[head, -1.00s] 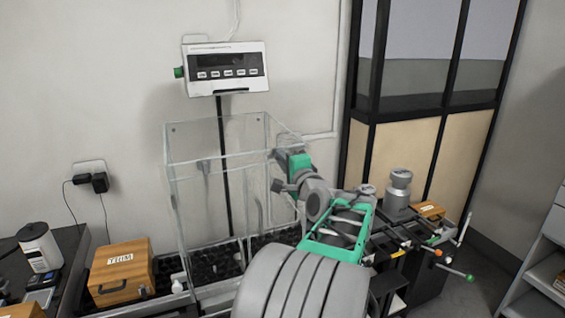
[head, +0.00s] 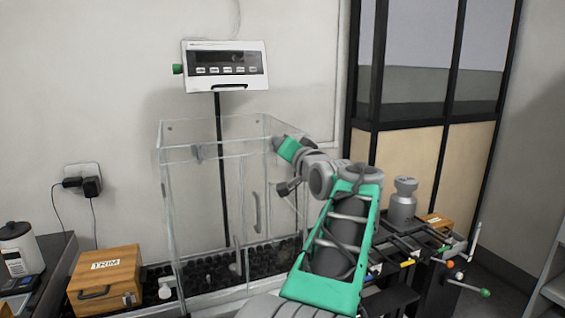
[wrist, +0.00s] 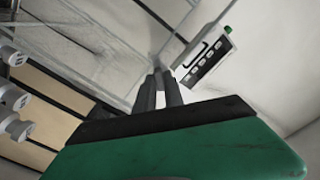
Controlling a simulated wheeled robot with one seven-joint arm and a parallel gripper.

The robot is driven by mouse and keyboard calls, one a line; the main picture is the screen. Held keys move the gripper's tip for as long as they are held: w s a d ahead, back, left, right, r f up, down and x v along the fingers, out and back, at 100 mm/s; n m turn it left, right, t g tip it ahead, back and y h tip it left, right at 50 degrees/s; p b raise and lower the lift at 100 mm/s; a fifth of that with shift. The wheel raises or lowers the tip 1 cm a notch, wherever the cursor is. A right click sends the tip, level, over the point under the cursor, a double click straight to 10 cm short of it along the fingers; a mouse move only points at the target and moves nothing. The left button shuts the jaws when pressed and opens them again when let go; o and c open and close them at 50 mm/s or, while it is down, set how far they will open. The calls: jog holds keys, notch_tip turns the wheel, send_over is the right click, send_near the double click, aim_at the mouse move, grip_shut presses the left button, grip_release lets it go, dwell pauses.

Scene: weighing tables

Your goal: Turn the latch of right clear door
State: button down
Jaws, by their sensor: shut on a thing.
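The clear enclosure (head: 165,190) stands on the weighing table in the head view. Its right clear door (head: 258,178) faces my arm and has a vertical handle (head: 257,212). My gripper (head: 277,144) is at the upper part of that door, beside its edge. In the wrist view the two dark fingers of my gripper (wrist: 158,75) lie close together, pointing toward the clear panels. They are shut on the latch, which is small and mostly hidden by the fingers; its turn angle cannot be told.
A wooden box (head: 105,280) stands at left. Grey metal weights (head: 402,200) and a rack with coloured knobs (head: 450,265) stand right of my arm.

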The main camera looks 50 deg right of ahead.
jog(key=shift+n+b, duration=3.4)
jog(key=shift+n, duration=0.5)
jog(key=c, duration=1.4)
grip_release()
jog(key=shift+c, duration=0.2)
jog(key=v, duration=0.7)
jog(key=shift+s+a+b, duration=0.2)
jog(key=shift+s+b, duration=0.1)
jog(key=shift+b, duration=0.15)
